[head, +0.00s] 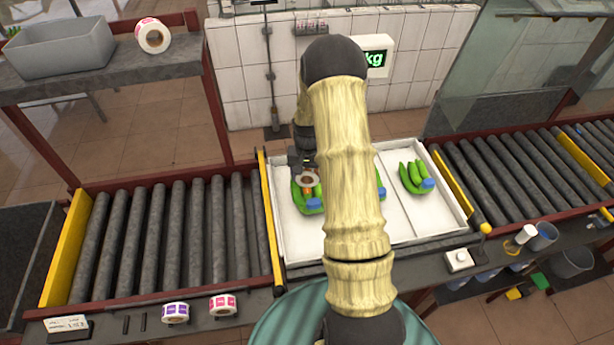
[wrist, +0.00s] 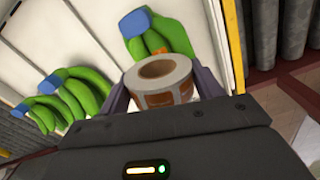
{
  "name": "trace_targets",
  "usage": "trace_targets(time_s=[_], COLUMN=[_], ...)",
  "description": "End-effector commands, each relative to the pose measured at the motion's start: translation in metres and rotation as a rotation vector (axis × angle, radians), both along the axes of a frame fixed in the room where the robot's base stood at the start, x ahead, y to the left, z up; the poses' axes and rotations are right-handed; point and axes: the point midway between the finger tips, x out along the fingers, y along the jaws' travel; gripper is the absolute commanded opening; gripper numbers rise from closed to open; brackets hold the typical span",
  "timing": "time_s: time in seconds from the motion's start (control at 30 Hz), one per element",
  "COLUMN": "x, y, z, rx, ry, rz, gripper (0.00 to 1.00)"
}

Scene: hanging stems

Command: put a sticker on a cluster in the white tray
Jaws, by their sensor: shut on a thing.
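My gripper (wrist: 160,92) is shut on a sticker roll (wrist: 158,78), white with orange-brown labels. It also shows in the head view (head: 307,179), over the left part of the white tray (head: 405,217). Green banana clusters with blue wraps lie in the tray. The left cluster (head: 312,203) is right by the roll, and the right cluster (head: 414,177) lies clear. Another (head: 382,193) is mostly hidden behind my arm. In the wrist view the nearest cluster (wrist: 180,38) is just beyond the roll and has a small orange patch (wrist: 162,49). Whether roll and cluster touch is unclear.
Roller conveyors flank the tray on the left (head: 160,235) and right (head: 515,175). A purple roll (head: 175,313) and a pink roll (head: 222,305) stand on the front ledge. Another roll (head: 152,36) and a grey bin (head: 60,45) are on the upper-left shelf. A scale display (head: 376,58) is behind.

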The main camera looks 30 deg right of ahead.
Motion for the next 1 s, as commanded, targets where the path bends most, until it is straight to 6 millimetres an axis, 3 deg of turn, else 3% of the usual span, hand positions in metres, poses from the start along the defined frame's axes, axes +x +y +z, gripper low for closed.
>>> trace_targets(time_s=[0.63,1.0], x=[0.000,0.000], y=[0.000,0.000], z=[0.055,0.058], rx=[-0.001,0.000], ry=[-0.001,0.000], rz=[-0.001,-0.001], gripper=[0.38,0.38])
